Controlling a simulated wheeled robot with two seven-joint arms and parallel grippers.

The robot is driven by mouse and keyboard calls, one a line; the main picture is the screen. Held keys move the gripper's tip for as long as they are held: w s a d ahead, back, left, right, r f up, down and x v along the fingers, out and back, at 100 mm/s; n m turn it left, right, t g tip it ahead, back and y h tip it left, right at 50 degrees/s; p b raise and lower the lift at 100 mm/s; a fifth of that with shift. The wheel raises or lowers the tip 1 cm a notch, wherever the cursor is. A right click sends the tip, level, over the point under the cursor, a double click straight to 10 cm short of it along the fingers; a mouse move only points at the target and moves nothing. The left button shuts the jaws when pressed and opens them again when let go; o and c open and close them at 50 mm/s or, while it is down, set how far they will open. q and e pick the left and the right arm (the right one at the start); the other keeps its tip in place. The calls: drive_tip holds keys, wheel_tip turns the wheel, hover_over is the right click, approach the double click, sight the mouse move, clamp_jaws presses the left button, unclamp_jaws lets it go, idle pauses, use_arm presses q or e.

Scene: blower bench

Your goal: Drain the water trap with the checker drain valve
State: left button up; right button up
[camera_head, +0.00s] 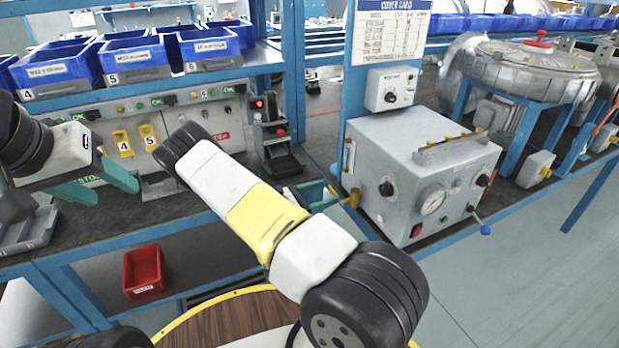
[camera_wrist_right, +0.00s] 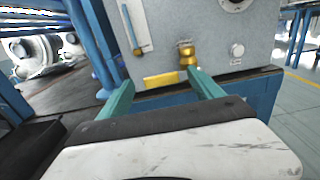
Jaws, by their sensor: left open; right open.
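The checker is a grey metal box (camera_head: 420,165) with a round gauge (camera_head: 431,200) on its front, on the bench at right. A brass drain valve (camera_head: 352,198) sticks out low on its left side; it also shows in the right wrist view (camera_wrist_right: 187,56). Just below it there is a flat yellow piece (camera_wrist_right: 165,79); I cannot tell if it is a lever or a label. My right gripper (camera_head: 326,195) is open, its teal fingers (camera_wrist_right: 163,88) pointing at the valve, with the yellow piece between the tips. Contact is unclear. My left gripper (camera_head: 108,189) is open and empty over the left bench.
A blue post (camera_head: 350,120) rises just behind the checker's left side. A black stand with red buttons (camera_head: 272,135) is left of my right gripper. Blue bins (camera_head: 135,58) line the shelf at left. A red bin (camera_head: 143,272) is below the bench. A blue-tipped lever (camera_head: 484,229) projects in front.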

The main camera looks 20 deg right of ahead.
sight(333, 192)
drive_tip(key=shift+w+d, duration=0.1)
drive_tip(key=shift+d, duration=1.05)
drive_tip(key=shift+c, duration=0.2)
clamp_jaws()
